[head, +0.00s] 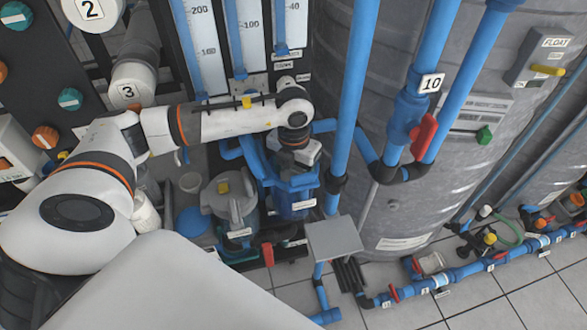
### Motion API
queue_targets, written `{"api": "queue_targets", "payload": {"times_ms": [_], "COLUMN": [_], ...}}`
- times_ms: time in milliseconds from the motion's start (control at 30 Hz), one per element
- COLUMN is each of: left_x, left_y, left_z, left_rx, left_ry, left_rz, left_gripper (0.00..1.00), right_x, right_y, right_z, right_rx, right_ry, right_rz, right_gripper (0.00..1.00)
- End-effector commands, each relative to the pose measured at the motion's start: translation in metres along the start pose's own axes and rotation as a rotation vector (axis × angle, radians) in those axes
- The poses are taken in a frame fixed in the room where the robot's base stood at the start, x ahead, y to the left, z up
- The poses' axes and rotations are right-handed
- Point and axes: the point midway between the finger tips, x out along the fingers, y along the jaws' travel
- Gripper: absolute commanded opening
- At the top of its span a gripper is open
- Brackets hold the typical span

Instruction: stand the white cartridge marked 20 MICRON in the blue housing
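The blue housing (292,203) stands at the centre left of the head view, with a small white label on its front. My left arm reaches in from the left. My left gripper (300,160) points down right over the housing's top and hides its mouth. The fingertips are small and partly hidden, so I cannot tell whether they are open or hold anything. No 20 MICRON marking is readable. A white rounded object (147,215) shows partly behind my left arm; I cannot tell if it is the cartridge. My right gripper is not in view.
A grey capped housing (230,203) stands just left of the blue one. Vertical blue pipes (350,100) and a grey tank (440,190) close off the right. A grey plate (334,238) sits front right.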

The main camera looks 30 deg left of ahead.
Motion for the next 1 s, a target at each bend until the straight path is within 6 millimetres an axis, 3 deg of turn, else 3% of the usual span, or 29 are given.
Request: {"api": "queue_targets", "payload": {"times_ms": [233,367,800,1000], "left_x": [-0.003,-0.016,-0.104,-0.121], "left_y": [0.000,0.000,0.000,0.000], "left_z": [0.000,0.000,-0.001,0.000], "left_rx": [-0.001,-0.002,-0.001,-0.001], "left_ry": [0.000,0.001,0.003,0.001], "left_rz": [0.000,0.000,0.000,0.000], "left_gripper": [0.82,0.82,0.82,0.82], "right_x": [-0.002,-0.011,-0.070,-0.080], "right_y": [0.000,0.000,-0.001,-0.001], "right_z": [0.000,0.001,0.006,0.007], "right_rx": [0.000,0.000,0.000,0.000], "right_ry": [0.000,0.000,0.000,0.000], "right_rz": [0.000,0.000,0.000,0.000], "right_gripper": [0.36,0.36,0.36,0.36]}}
